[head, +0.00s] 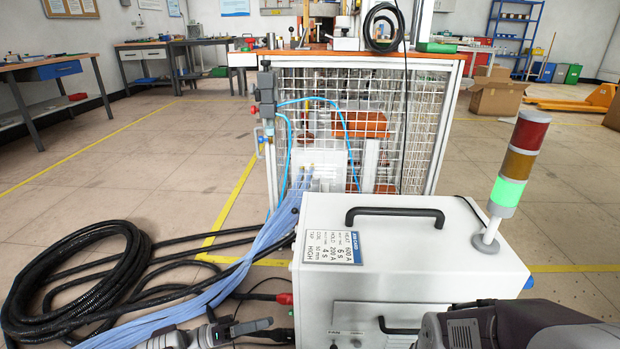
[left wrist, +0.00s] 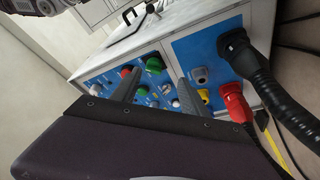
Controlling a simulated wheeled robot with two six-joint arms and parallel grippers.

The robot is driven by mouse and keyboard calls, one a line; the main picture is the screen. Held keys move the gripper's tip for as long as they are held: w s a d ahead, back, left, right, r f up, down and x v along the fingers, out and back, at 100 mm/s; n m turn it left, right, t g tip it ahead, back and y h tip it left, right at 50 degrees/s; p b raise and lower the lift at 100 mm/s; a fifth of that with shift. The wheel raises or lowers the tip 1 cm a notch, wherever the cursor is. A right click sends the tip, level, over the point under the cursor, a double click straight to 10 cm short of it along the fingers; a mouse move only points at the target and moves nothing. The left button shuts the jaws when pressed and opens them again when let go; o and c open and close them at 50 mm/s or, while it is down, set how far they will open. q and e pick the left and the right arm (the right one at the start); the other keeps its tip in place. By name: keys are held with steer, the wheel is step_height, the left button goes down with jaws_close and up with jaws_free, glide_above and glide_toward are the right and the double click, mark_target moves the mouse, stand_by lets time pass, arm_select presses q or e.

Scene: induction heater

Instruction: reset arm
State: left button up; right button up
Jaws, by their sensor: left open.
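My left gripper (head: 268,328) is at the bottom of the head view, beside the lower left side of the white heater cabinet (head: 400,240). Its two fingers are apart with nothing seen between them. In the left wrist view my left gripper (left wrist: 157,84) shows two dark fingers in front of the cabinet's blue control panel (left wrist: 200,52). Whether they touch the panel cannot be told. A dark grey part of my right arm (head: 520,325) fills the bottom right of the head view; its gripper fingers do not show.
A signal tower (head: 510,185) on the cabinet glows green. A black plug (left wrist: 236,50) and red plug (left wrist: 236,105) sit at the panel. Coiled black cable (head: 85,270) and blue hoses (head: 245,265) lie left. A caged workbench (head: 440,130) stands behind. Open floor lies left.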

arm_select(q)
steer(key=s+d+r+n+g+y, duration=0.4)
steer(key=s+g+y, duration=0.3)
steer(key=y, duration=0.4)
steer(key=s+a+r+t+y+p, duration=0.1)
steer(key=s+a+r+t+y, duration=0.4)
steer(key=s+r+y, duration=0.4)
steer(key=s+r+p, duration=0.2)
steer(key=r+p, duration=2.6)
steer(key=p, duration=0.1)
steer(key=s+r+g+p, duration=0.1)
steer(key=r+p, duration=2.8)
steer(key=shift+s+d+n+g+h, duration=0.25)
steer(key=shift+s+n+g+h, duration=0.05)
steer(key=shift+s+n+h, duration=0.1)
